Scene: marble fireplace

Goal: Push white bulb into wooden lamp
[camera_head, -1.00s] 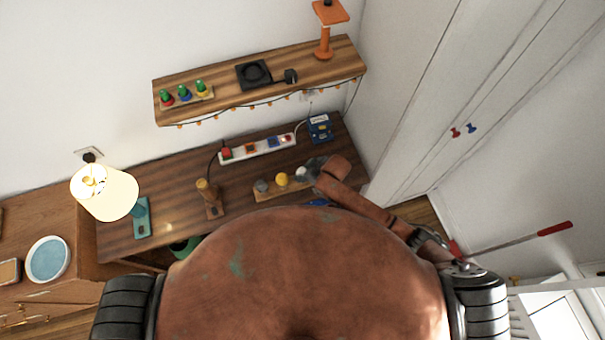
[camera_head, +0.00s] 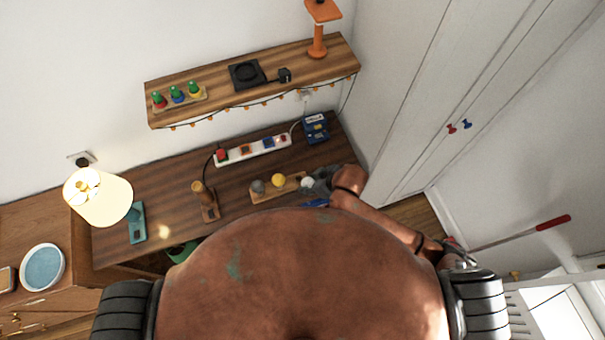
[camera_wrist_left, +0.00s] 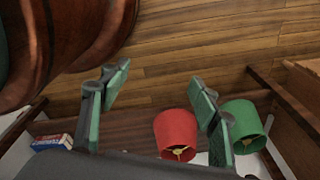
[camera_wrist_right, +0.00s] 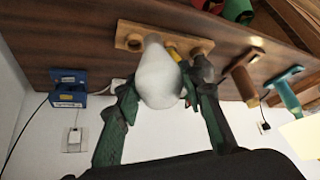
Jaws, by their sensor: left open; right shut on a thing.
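The white bulb (camera_wrist_right: 160,75) is held between the fingers of my right gripper (camera_wrist_right: 158,92), shut on it. It hangs in front of the bulb board (camera_wrist_right: 122,38), clear of the empty hole at that end. The bulb also shows in the head view (camera_head: 307,182), beside my right gripper (camera_head: 320,182). The wooden lamp (camera_head: 205,202) stands without a shade on the table, left of the board; in the right wrist view it is right of the gripper (camera_wrist_right: 244,82). Its socket is not clear. My left gripper (camera_wrist_left: 160,88) is open and empty, hidden in the head view.
A yellow bulb (camera_head: 278,180) and grey bulb (camera_head: 257,186) sit on the board. A power strip (camera_head: 252,150) and blue box (camera_head: 316,128) lie behind. A teal lamp base (camera_head: 137,224) stands left. Red (camera_wrist_left: 176,133) and green (camera_wrist_left: 240,118) shades are below my left gripper.

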